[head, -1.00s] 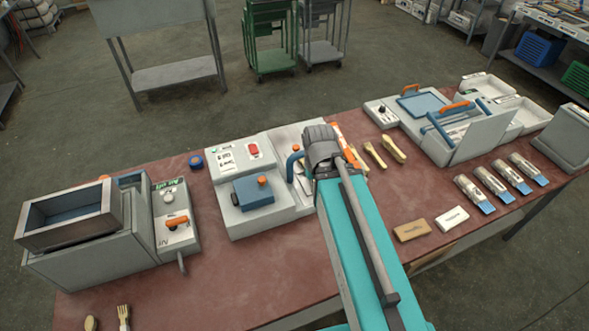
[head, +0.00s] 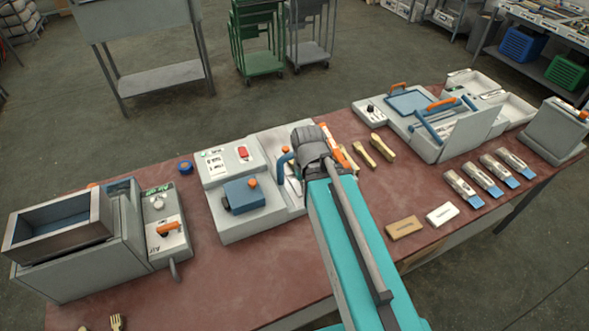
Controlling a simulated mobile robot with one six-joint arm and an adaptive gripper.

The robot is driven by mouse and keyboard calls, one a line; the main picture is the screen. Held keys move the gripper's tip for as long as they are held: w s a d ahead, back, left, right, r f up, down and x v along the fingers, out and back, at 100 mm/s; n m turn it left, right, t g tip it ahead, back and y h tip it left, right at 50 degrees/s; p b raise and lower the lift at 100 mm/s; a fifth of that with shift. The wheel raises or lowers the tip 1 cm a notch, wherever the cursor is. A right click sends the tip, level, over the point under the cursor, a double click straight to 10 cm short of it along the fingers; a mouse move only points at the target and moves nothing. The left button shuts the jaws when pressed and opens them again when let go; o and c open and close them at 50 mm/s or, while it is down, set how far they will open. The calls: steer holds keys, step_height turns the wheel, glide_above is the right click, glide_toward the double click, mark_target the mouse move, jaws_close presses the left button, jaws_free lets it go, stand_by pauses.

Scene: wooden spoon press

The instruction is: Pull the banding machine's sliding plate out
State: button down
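A grey machine with a blue plate (head: 409,102), a blue frame and orange handles stands at the back right of the table. It looks like the banding machine, but I cannot tell for certain. Its blue plate lies flat near its left end, and a slanted grey panel (head: 470,132) faces the front. My teal arm reaches up from the bottom over the table's middle. Its dark wrist end is beside the middle grey machine (head: 232,225), well left of the blue-plate machine. My gripper is hidden behind the wrist, so its fingers do not show.
A grey machine with an open-topped bin (head: 60,257) stands at the left. Wooden spoons (head: 381,148), banded bundles (head: 479,184) and two small blocks (head: 404,228) lie on the red table (head: 130,313). A grey box (head: 553,130) is at the right end.

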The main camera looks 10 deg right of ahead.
steer(key=c, duration=1.3)
jaws_free()
steer(key=shift+c, duration=0.2)
steer(key=o, duration=0.4)
steer(key=shift+w, duration=0.3)
steer(key=o, duration=0.6)
steer(key=shift+m, duration=0.5)
steer(key=w, duration=0.4)
steer(key=shift+w, duration=0.25)
steer(key=shift+o, duration=0.2)
steer(key=m, duration=0.6)
glide_above(286, 148)
steer(key=shift+r, duration=0.2)
steer(key=shift+f, duration=0.15)
step_height(286, 148, down, 13)
steer(key=b, duration=1.3)
steer(key=shift+f, duration=0.2)
